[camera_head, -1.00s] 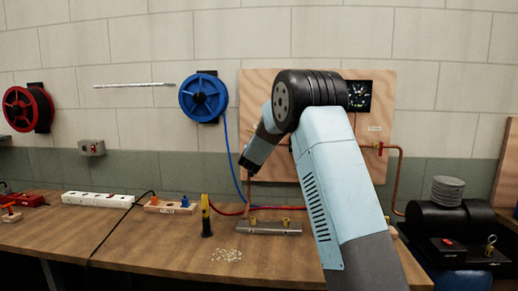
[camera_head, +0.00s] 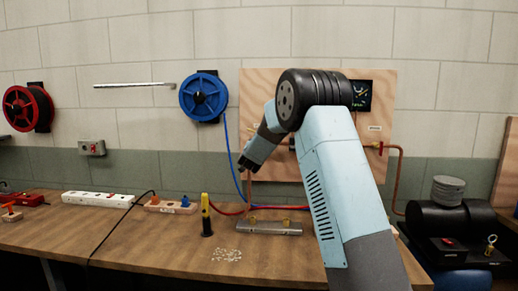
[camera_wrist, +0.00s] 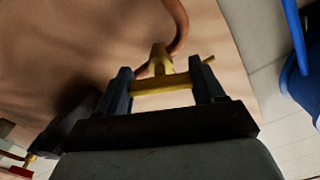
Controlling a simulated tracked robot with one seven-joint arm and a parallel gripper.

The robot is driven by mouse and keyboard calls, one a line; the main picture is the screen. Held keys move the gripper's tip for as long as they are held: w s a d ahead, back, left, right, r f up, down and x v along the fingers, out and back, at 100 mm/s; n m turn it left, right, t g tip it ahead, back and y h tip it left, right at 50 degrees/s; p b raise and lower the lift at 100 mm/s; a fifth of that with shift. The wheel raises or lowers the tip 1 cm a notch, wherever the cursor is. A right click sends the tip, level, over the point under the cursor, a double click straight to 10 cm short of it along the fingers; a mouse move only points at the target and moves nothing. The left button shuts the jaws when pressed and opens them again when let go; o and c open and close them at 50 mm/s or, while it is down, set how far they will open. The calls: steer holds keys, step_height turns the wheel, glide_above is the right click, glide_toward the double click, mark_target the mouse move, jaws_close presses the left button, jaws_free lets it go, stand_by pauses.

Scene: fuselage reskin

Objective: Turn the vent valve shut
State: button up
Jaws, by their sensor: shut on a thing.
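The vent valve's brass-yellow handle (camera_wrist: 160,84) lies crosswise between my two fingers in the wrist view. Its yellow body (camera_wrist: 160,58) rises behind it, beside a curved copper pipe (camera_wrist: 178,22). My gripper (camera_wrist: 165,88) is shut on the handle, with one dark finger at each side. In the head view my gripper (camera_head: 246,166) is at the lower left of the plywood board (camera_head: 270,82), above a thin copper pipe (camera_head: 247,190). The valve is hidden there by my gripper, and my arm covers the middle of the board.
A dark gauge (camera_head: 359,95) is on the board, partly behind my elbow. A red-handled valve (camera_head: 379,147) sits at its right. A blue hose reel (camera_head: 203,97) hangs to the left. A metal manifold (camera_head: 268,228) and a yellow-black tool (camera_head: 206,215) stand on the bench (camera_head: 150,240).

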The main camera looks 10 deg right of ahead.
steer(key=m, duration=0.6)
steer(key=shift+d+f, duration=0.1)
steer(key=shift+d, duration=0.1)
steer(key=m, duration=0.6)
steer(key=shift+f, duration=0.15)
steer(key=shift+m, duration=0.3)
steer(key=o, duration=0.7)
steer(key=shift+s, duration=0.1)
steer(key=o, duration=0.3)
steer(key=shift+o, duration=0.2)
steer(key=shift+a+r, duration=0.1)
steer(key=shift+r, duration=0.1)
